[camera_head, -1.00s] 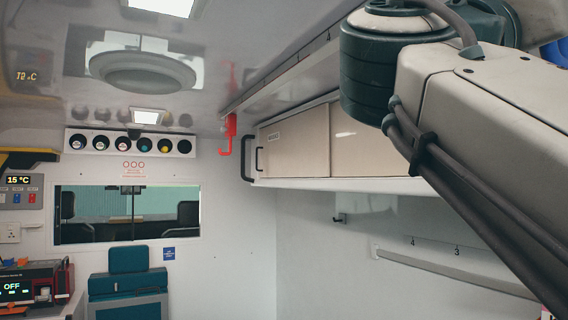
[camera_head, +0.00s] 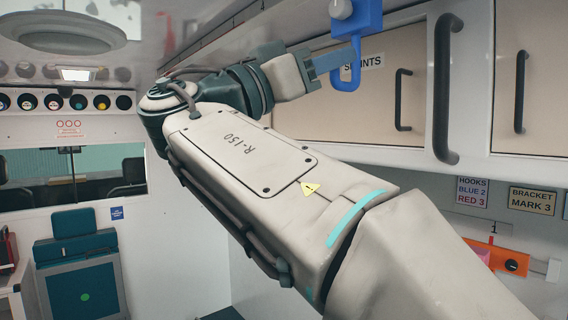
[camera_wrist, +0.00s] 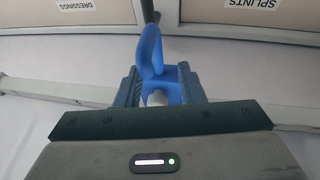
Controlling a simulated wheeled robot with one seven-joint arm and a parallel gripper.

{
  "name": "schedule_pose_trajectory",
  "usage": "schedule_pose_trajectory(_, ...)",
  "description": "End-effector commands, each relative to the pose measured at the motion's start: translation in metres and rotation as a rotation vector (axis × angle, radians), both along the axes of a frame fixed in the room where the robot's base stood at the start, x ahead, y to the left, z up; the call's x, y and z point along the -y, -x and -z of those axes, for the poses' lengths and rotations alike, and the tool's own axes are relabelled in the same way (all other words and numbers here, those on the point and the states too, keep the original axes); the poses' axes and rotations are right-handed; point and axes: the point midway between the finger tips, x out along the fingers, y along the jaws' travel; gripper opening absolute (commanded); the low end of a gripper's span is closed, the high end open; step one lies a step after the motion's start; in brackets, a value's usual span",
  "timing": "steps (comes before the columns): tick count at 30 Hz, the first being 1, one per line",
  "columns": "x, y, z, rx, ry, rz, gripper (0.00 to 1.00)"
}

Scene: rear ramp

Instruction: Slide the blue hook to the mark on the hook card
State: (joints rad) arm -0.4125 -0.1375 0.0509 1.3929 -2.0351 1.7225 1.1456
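The blue hook (camera_head: 352,32) hangs from the overhead rail at the top of the head view, in front of the splints cabinet. In the wrist view the blue hook (camera_wrist: 150,50) stands between the fingers. My gripper (camera_wrist: 160,85) has its fingers close on both sides of the hook and appears shut on it. In the head view my gripper (camera_head: 335,60) reaches the hook from the left. The hook card (camera_head: 473,191) on the right wall reads "HOOKS BLUE 2 RED 3". The rail's number marks near the hook cannot be read.
Cabinet doors (camera_head: 510,70) with black handles lie behind the hook. A large black grab handle (camera_head: 445,90) stands out to its right. A bracket card (camera_head: 532,200) reads "MARK 3". An orange bracket (camera_head: 497,258) sits on the lower rail near mark 1.

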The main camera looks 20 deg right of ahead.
Motion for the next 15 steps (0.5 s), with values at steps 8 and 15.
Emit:
schedule_pose_trajectory(8, -0.061, 0.01, 0.026, -0.003, 0.005, -0.008, 0.34)
schedule_pose_trajectory(15, -0.078, 0.004, 0.045, -0.081, -0.007, -0.01, 0.34)
